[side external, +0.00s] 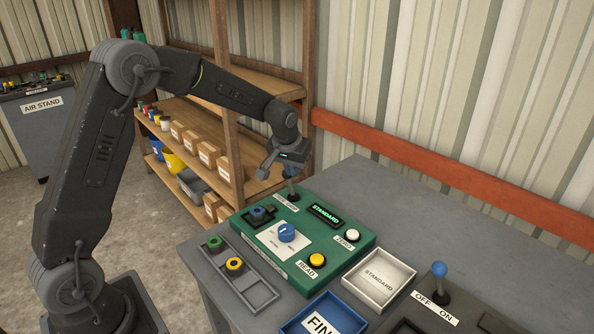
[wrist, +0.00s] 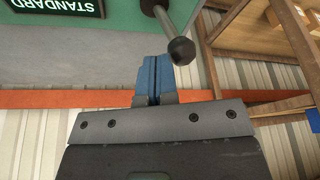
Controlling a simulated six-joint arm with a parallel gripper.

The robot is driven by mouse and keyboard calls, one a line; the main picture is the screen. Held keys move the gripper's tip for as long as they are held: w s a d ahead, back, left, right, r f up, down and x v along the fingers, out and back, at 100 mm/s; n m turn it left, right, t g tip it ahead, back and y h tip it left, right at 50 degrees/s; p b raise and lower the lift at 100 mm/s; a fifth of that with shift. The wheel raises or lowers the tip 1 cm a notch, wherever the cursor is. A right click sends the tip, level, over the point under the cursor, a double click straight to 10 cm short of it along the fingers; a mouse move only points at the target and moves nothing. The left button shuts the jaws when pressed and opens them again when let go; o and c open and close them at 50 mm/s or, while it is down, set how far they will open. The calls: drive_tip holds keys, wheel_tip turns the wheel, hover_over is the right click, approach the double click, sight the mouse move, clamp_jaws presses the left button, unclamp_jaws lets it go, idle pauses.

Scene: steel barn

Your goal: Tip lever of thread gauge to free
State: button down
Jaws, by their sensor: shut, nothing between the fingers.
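The thread gauge looks to be the green box (side external: 330,237), with a lit STANDARD display (side external: 325,216), a blue knob (side external: 287,231), a white ZERO button (side external: 352,235) and a yellow READ button (side external: 317,259). Its lever (side external: 291,196) stands at the back edge, partly hidden by my gripper (side external: 292,178).
A grey rack (side external: 245,292) with green and yellow ringed pieces lies left of the gauge. A white STANDARD tray (side external: 378,279) and a blue tray (side external: 322,320) stand in front. A blue-balled OFF/ON lever (side external: 439,270) is at right. The table behind (side external: 420,215) is clear.

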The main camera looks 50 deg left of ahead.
drive_tip(key=shift+a, duration=0.3)
idle(0.4)
drive_tip(key=shift+r, duration=0.1)
